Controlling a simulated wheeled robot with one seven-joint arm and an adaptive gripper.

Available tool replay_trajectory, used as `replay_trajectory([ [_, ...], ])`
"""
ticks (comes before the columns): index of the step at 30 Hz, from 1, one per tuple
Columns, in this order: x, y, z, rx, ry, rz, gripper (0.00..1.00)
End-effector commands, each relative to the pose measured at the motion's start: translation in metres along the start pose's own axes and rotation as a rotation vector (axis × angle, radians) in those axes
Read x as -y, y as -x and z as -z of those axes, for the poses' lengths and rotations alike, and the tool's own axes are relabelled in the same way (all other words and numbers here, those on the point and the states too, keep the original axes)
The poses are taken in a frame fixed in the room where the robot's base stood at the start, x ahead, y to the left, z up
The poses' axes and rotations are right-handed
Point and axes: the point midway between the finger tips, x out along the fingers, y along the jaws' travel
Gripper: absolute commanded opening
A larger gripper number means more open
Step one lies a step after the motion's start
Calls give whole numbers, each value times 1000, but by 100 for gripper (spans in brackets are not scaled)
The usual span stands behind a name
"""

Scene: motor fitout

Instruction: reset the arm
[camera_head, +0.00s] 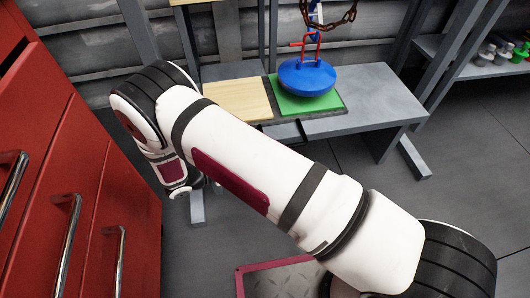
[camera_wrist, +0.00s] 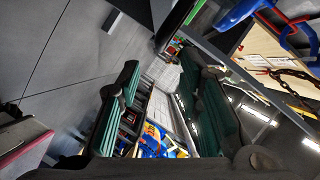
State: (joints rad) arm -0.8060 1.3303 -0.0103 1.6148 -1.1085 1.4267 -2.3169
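My white arm crosses the middle of the head view from lower right to upper left, then bends down beside the red cabinet. My gripper is hidden in that view. In the wrist view my gripper (camera_wrist: 162,78) is open, with its two dark green finger pads well apart. Nothing shows between the pads except the distant background, so it looks empty.
A grey workbench (camera_head: 372,92) holds a wooden board (camera_head: 237,99) and a blue round weight (camera_head: 306,77) on a green pad (camera_head: 300,103). A chain (camera_head: 335,20) hangs above it. A red drawer cabinet (camera_head: 75,165) stands close at left. Floor (camera_head: 470,180) is clear at right.

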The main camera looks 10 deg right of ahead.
Motion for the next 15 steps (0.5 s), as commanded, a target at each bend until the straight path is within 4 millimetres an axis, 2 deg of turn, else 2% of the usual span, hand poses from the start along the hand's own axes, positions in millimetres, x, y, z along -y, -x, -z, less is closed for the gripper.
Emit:
replay_trajectory([
  [4,0,8,0,1,0,-1,33],
  [15,0,9,0,0,0,0,33],
])
